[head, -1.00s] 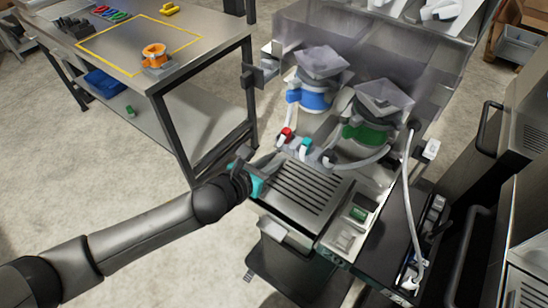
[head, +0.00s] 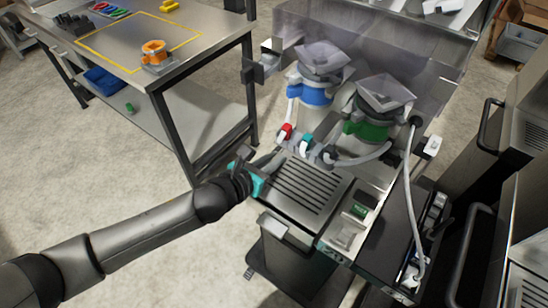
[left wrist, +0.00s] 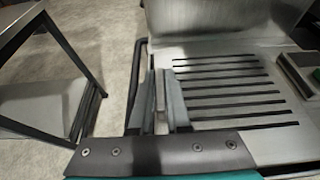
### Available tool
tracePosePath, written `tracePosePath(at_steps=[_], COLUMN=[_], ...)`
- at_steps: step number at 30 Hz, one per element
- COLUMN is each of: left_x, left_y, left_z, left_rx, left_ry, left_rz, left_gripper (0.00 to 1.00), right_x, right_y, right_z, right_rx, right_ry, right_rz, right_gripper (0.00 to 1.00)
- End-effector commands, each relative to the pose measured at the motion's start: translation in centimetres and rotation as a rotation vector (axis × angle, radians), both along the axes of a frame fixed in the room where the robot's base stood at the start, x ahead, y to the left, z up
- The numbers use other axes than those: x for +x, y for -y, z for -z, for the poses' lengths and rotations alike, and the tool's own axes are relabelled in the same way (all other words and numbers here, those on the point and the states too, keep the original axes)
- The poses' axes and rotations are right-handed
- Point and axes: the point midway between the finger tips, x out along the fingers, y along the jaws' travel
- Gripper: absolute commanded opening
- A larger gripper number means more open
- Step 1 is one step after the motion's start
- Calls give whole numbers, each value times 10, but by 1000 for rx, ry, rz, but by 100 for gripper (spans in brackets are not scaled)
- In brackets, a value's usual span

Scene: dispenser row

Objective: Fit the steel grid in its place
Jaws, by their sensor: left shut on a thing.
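The steel grid (head: 306,187) is a flat plate with dark parallel slots. It lies over the front deck of the dispenser stand, below the two jars. It looks about level; I cannot tell whether it sits fully down in its place. My left gripper (head: 264,166), teal and grey, is at the grid's left side and shut on it. In the left wrist view the grid (left wrist: 228,84) extends right from my left fingers (left wrist: 160,103), which stand close together. The fingers hide the part they grip. My right gripper is out of view.
A blue-collared jar (head: 310,94) and a green-collared jar (head: 366,130) stand behind the grid, with red and teal taps and hoses close by. A steel table (head: 110,40) with an orange-ringed part (head: 153,51) is at left. Floor between is clear.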

Motion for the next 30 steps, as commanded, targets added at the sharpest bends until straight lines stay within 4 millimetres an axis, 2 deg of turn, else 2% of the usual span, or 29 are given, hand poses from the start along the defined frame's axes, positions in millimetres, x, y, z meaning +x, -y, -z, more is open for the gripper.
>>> tracePosePath(at_steps=[8,9,17,26,30], left_x=[0,0,0,-1,-8], left_y=[1,1,0,-1,-7], left_z=[7,6,6,7,3], left_rx=[-3,-3,-1,1,4], left_ry=[-1,-1,-1,-2,-1], left_rz=[1,1,1,0,0], left_gripper=[0,19,48,50,50], right_x=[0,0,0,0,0], right_y=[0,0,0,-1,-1], right_z=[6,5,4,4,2], right_rx=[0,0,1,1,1], right_ry=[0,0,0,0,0], right_rz=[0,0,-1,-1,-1], right_gripper=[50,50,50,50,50])
